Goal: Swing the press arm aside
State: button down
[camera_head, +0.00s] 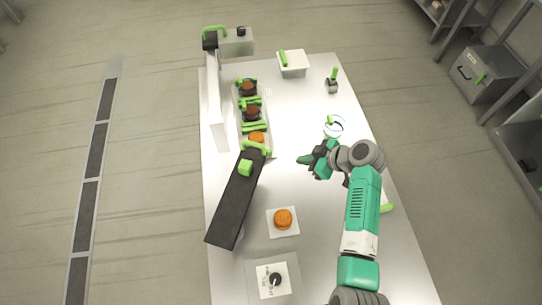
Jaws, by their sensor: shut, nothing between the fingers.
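The press arm looks like the long dark bar (232,212) lying at a slant over the left side of the table. A green block (245,168) sits on its upper part and a green handle (256,147) is at its far end. My gripper (303,160) is shut and empty, to the right of the bar's far end and apart from it. Its fingers point left. The bar hides what lies directly under it, including its support.
A tray (238,118) of several round patties with green pieces stands behind the bar, beside a white upright panel (214,100). An orange round (283,219) lies on a white square in front. A clear round dish (334,127) stands behind my gripper. The table's middle is clear.

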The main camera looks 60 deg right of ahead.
jog(key=w+r+b+x, duration=0.1)
jog(key=r+b+x, duration=0.1)
jog(key=x, duration=0.9)
jog(key=shift+w+f, duration=0.2)
jog(key=shift+w, duration=0.35)
jog(key=shift+a, duration=0.1)
